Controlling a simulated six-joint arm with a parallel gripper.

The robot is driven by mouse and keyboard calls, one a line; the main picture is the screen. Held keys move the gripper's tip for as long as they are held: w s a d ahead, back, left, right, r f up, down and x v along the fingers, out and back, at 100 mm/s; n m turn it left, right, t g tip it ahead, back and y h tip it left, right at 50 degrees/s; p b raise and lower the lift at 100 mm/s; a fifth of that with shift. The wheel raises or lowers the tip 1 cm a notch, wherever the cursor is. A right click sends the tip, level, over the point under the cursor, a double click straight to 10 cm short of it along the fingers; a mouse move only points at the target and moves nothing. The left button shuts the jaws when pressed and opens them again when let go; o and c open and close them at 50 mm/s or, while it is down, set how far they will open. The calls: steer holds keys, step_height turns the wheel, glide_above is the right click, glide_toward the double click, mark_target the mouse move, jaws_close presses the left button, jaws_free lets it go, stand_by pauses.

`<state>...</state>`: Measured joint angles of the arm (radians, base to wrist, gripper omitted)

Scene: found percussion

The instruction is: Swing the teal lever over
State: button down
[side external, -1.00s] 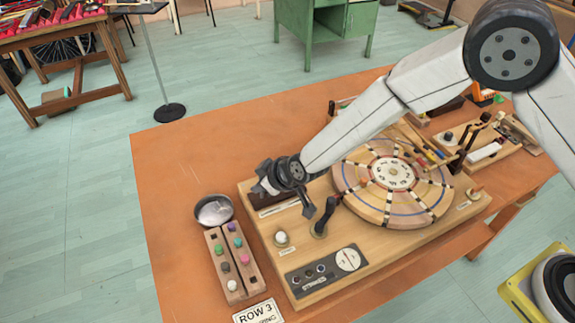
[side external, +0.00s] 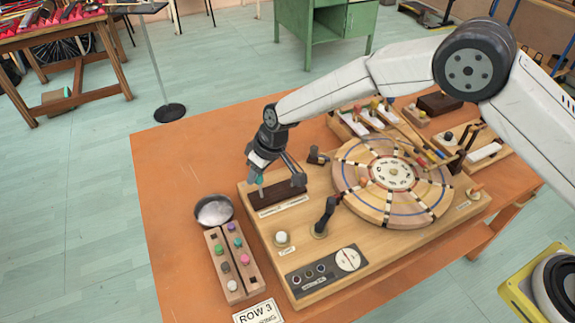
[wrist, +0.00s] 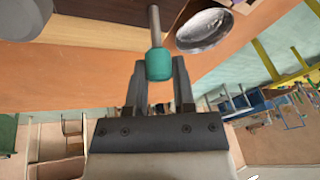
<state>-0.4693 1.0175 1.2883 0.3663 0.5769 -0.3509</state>
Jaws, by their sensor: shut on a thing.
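The teal lever's knob (side external: 258,181) shows at the tip of my gripper (side external: 257,178), over the left end of a dark brown block on the wooden board. In the wrist view, the teal knob (wrist: 159,66) caps a grey metal rod that runs up out of the picture. The fingers of my gripper (wrist: 158,80) stand on either side of the knob and are shut on it. The rod's foot is hard to make out in the side view.
A black-handled lever (side external: 326,212) and a round wooden wheel (side external: 392,180) lie right of the block. A white knob (side external: 281,238) is in front. A metal bowl (side external: 214,210) and a rack of coloured pegs (side external: 232,262) stand to the left.

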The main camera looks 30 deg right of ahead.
steer(key=shift+w+d+f, duration=0.1)
steer(key=shift+w+d, duration=0.1)
steer(key=shift+w, duration=0.05)
stand_by(0.3)
steer(key=shift+c, duration=2.3)
jaws_free()
steer(key=shift+s+a, duration=0.1)
steer(key=v, duration=0.7)
steer(key=shift+r, duration=0.4)
steer(key=shift+d, duration=0.2)
